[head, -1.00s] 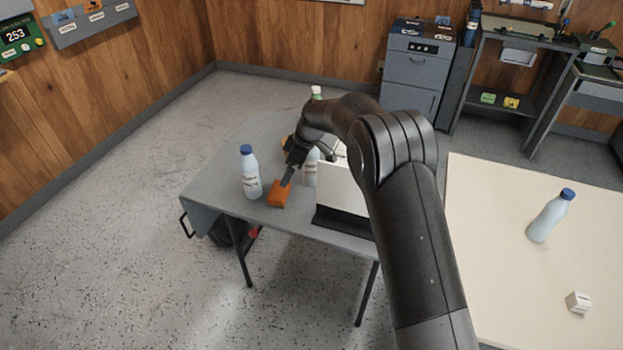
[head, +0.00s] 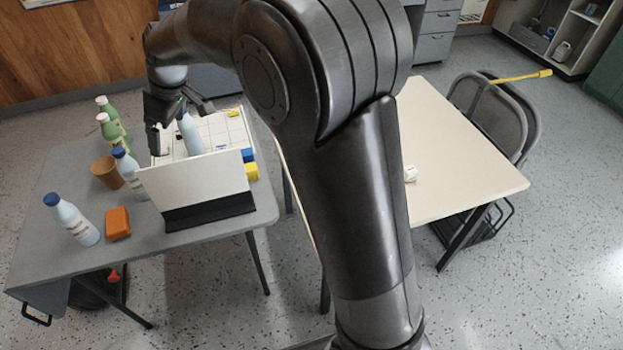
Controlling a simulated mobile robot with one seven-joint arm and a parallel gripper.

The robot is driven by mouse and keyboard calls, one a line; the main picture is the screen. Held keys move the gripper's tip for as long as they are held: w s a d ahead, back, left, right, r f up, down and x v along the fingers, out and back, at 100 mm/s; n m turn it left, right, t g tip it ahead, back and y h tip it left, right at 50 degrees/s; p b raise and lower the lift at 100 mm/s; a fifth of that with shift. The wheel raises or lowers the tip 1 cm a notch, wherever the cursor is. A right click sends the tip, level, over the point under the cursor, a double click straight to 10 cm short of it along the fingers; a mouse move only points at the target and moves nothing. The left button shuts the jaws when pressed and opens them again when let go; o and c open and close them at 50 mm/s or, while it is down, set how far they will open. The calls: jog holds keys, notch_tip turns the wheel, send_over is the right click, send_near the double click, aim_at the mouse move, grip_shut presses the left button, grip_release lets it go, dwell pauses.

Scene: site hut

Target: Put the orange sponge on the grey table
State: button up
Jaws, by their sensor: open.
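The orange sponge (head: 117,223) lies on the grey table (head: 60,175), near its front edge, next to a blue-capped bottle (head: 73,221). Nothing of mine touches it. My gripper (head: 178,128) is open, behind and to the right of the sponge, above a white gridded surface (head: 222,131) on the same table. A pale bottle (head: 190,135) stands between or just beside its fingers, its top hidden by the gripper. I cannot tell whether the fingers touch it.
A white upright panel (head: 195,185) with a black base stands at the table's front. The cream table (head: 455,150) is to the right, partly hidden by my arm.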

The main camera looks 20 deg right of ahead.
jog(key=s+d+r+m+t+h, duration=0.1)
jog(key=s+d+r+m, duration=0.25)
jog(key=s+d, duration=0.4)
jog(key=s+d+r+m+t, duration=0.1)
jog(key=s+d+r+m, duration=0.25)
jog(key=s+d, duration=0.45)
jog(key=s+d+f+m+t+h, duration=0.1)
jog(key=s+d+m, duration=0.4)
jog(key=s+d, duration=0.5)
jog(key=s+f+h, duration=0.1)
jog(key=s+f, duration=0.1)
jog(key=s, duration=0.1)
jog(key=shift+s+d+m+t, duration=0.2)
jog(key=shift+d+m+t, duration=0.1)
jog(key=shift+d+m, duration=0.1)
